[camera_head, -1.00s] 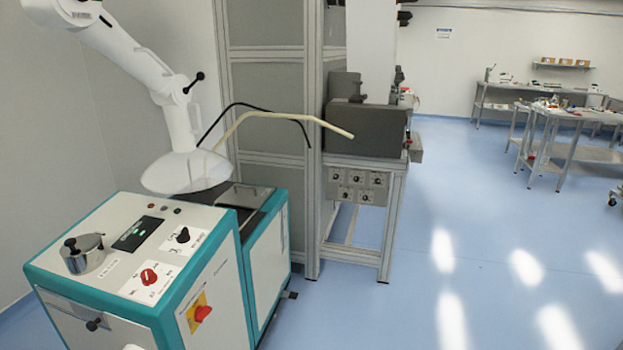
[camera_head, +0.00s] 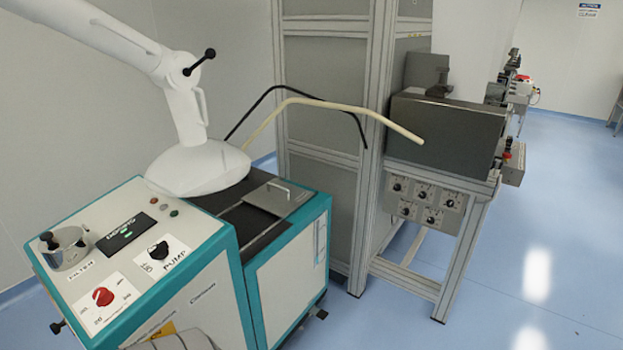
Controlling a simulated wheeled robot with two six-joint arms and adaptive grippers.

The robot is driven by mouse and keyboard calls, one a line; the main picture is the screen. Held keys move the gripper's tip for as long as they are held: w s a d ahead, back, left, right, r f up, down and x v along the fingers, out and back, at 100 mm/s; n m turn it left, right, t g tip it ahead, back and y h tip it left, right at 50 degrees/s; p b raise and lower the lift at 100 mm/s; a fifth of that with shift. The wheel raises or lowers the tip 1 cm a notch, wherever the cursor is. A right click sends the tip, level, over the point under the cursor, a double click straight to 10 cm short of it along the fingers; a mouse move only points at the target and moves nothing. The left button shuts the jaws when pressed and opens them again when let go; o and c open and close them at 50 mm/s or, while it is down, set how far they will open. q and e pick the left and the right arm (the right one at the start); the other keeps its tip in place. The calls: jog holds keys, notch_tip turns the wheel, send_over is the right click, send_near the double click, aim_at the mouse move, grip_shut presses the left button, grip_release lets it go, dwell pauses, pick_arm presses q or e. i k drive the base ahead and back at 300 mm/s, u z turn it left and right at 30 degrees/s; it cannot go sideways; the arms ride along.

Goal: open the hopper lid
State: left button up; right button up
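A grey metal lid (camera_head: 276,198) with a raised bar handle (camera_head: 280,185) lies flat and closed in the dark top of the white and teal machine (camera_head: 195,300). I take it for the hopper lid. It is to the right of the white hood of the extraction arm (camera_head: 196,172), which stands over the machine's top. Neither of my grippers can be made out. A pale grey rounded part at the bottom edge is cut off, and I cannot tell what it is.
The control panel has a red knob (camera_head: 103,297), a black pump knob (camera_head: 158,250) and a filter cup (camera_head: 66,248). A framed cabinet (camera_head: 330,110) and a grey bench unit (camera_head: 445,140) stand behind. Blue floor (camera_head: 560,230) on the right is clear.

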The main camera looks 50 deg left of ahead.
aim_at(278, 197)
jog(key=u, duration=0.25)
jog(key=i, duration=1.1)
jog(key=u, duration=1.05)
jog(key=i, duration=0.75)
jog(key=u, duration=0.45)
